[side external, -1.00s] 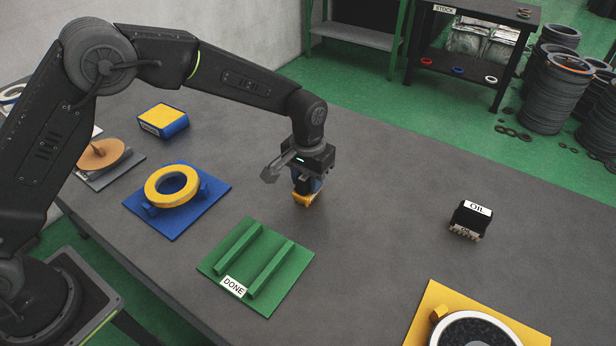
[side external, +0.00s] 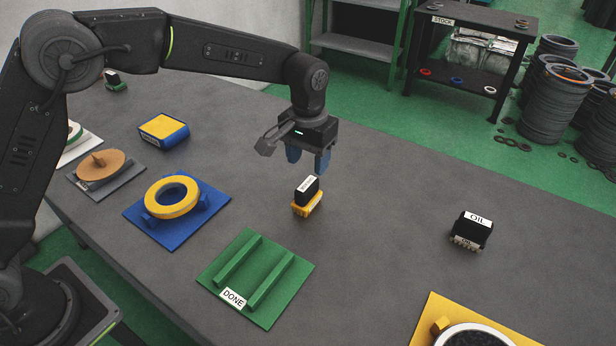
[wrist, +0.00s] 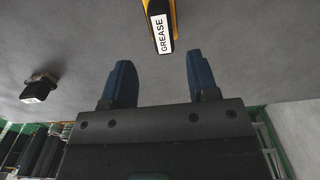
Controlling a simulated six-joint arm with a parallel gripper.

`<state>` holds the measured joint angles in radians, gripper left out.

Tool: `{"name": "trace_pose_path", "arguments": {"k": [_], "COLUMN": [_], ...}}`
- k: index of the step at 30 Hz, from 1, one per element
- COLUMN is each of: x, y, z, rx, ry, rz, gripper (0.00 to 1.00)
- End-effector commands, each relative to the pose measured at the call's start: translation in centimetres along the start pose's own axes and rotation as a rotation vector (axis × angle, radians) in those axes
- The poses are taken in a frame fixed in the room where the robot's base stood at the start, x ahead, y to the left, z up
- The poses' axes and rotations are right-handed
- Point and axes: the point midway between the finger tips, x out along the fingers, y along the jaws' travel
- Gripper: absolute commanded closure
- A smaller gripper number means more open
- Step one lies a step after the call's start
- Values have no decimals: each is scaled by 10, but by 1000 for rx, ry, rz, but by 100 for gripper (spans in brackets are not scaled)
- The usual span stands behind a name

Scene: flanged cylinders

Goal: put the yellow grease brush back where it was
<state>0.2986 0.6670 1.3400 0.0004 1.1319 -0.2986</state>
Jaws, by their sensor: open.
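The grease brush (side external: 307,197) has a black handle block with a white label and a yellow base. It stands upright on the grey table, behind and to the right of the green DONE board (side external: 256,277). In the wrist view the grease brush (wrist: 162,28) shows its GREASE label at the top, ahead of the fingers. My gripper (side external: 308,165) is open and empty, above the brush and apart from it. Its two blue fingers (wrist: 160,85) are spread in the wrist view, with nothing between them.
A black OIL brush (side external: 470,228) stands to the right. A blue plate (side external: 176,229) holding a yellow ring (side external: 172,195) lies left, with a yellow-and-blue block (side external: 164,130) behind it. A yellow plate (side external: 432,320) is at front right. Table around the grease brush is clear.

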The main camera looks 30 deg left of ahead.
Motion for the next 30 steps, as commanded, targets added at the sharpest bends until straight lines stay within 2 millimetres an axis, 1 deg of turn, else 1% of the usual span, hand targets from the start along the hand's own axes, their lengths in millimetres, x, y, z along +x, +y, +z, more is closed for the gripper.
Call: {"name": "trace_pose_path", "arguments": {"k": [1, 3, 6, 9, 15, 17, 19, 20, 23, 24, 26, 27, 29, 30], "x": [-10, -19, -29, -33, -36, -42, -54, -62, -91, -102, -118, -126, -137, -143], "y": [0, 0, 0, 0, -1, -4, -12, -17, -38, -47, -61, -70, -82, -90], "z": [0, 0, 0, 0, 1, 3, 10, 14, 36, 48, 66, 80, 100, 114], "rx": [0, 0, 0, 0, 0, -1, -2, -2, -4, -4, -4, -5, -4, -5], "ry": [2, 2, 1, 0, 1, 9, 27, 38, 86, 109, 142, 164, 198, 221], "rz": [1, 0, 0, 0, 0, 3, 8, 11, 22, 26, 30, 33, 35, 36], "gripper": [46, 46, 46, 46, 46, 46, 46, 46, 46, 46, 46, 46, 46, 46]}}
